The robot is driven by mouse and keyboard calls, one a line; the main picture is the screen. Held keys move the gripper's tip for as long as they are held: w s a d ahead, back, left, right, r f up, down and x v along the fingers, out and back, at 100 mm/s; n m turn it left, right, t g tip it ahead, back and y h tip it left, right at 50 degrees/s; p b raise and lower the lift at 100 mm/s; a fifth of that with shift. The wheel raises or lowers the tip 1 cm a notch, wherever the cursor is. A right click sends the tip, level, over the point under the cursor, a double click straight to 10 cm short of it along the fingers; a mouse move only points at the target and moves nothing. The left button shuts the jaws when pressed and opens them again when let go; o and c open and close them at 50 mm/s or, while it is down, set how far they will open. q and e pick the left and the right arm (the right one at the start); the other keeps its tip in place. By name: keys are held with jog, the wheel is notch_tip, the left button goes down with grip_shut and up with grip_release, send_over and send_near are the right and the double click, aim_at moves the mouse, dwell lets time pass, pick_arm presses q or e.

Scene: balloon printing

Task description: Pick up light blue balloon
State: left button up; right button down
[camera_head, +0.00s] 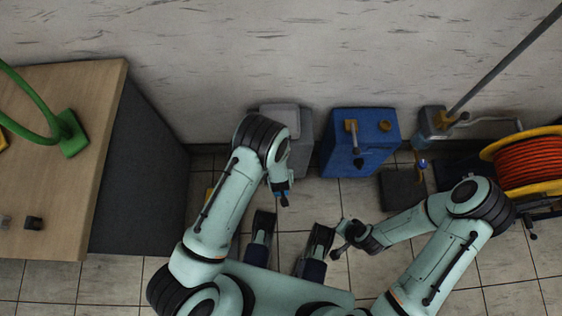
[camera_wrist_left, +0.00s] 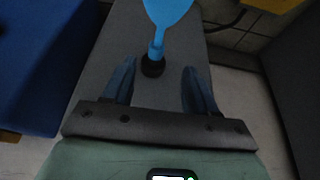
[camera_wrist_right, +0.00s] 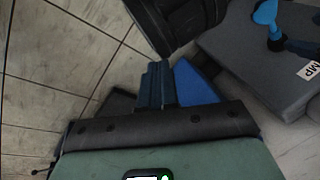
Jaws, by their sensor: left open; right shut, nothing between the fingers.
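The light blue balloon (camera_wrist_left: 168,12) stands on a black nozzle (camera_wrist_left: 152,67) on top of a grey pump (camera_wrist_left: 160,25). The balloon also shows in the right wrist view (camera_wrist_right: 265,14), on the pump marked with a partly visible label. In the head view only part of the pump (camera_head: 282,107) shows, and my left arm hides the balloon. My left gripper (camera_wrist_left: 157,82) is open, with its fingers on either side of the balloon's neck and nozzle in the picture, with no visible contact. My right gripper (camera_wrist_right: 155,85) is shut and empty, away from the balloon.
A blue tank (camera_head: 365,135) stands right of the pump by the wall. A wooden-topped desk (camera_head: 75,100) with a green object (camera_head: 70,135) is at the left. An orange hose reel (camera_head: 530,160) is at the right. Tiled floor (camera_head: 300,215) is partly clear in front.

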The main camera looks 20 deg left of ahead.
pick_arm(q)
jog(key=shift+b+x, duration=0.3)
jog(key=shift+x, duration=0.9)
jog(key=b+x, duration=0.1)
jog(key=x, duration=0.2)
jog(key=shift+d+f+b, duration=0.2)
jog(key=shift+f+b, duration=0.15)
jog(key=shift+f, duration=0.05)
jog(key=shift+w+f, duration=0.3)
jog(key=shift+f, duration=0.15)
grip_shut()
pick_arm(e)
jog(key=shift+t, duration=0.4)
jog(key=f, duration=0.1)
jog(key=w+d+f, duration=0.2)
jog(key=shift+w+f, duration=0.1)
jog(key=shift+f, duration=0.15)
